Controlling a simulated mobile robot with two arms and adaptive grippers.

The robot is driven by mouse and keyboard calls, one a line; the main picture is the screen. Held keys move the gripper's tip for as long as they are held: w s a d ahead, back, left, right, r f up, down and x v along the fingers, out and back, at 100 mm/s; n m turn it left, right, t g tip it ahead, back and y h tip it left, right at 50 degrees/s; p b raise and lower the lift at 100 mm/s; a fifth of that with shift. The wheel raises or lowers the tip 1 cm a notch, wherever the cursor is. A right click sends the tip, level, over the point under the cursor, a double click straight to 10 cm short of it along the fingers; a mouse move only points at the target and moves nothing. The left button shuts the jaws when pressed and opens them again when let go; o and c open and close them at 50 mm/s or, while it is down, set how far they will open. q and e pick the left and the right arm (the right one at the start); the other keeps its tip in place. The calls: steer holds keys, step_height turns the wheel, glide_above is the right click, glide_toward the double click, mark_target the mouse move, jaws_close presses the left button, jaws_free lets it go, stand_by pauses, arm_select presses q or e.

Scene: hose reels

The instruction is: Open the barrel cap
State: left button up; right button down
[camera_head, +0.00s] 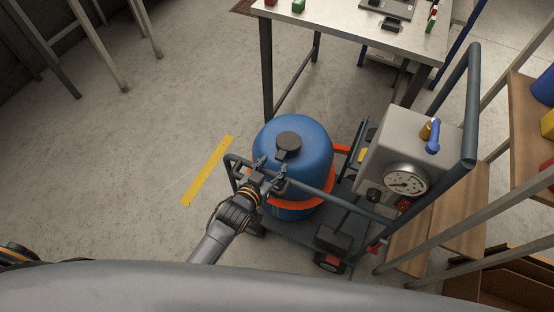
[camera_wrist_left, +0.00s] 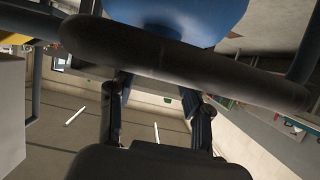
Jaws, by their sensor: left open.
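The blue barrel (camera_head: 308,145) stands upright on a cart, with an orange band around its lower part. Its black cap (camera_head: 288,143) sits on top and has a short tab pointing toward me; it looks seated on the barrel. My left gripper (camera_head: 271,170) is open, at the cart's grey rail on the near side of the barrel, short of the cap. In the left wrist view the two fingers (camera_wrist_left: 158,100) are apart, with the dark rail (camera_wrist_left: 180,62) across in front of them and the blue barrel (camera_wrist_left: 180,15) above it. My right gripper is not in view.
The cart's tubular rail (camera_head: 345,208) runs around the barrel's near side. A grey box with a gauge (camera_head: 405,180) stands right of the barrel. A table (camera_head: 350,35) is behind, and a wooden shelf (camera_head: 530,125) is at right. The floor at left is clear around a yellow strip (camera_head: 208,170).

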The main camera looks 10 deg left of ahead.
mark_target(280, 156)
arm_select(q)
steer(key=shift+x, duration=1.95)
jaws_close()
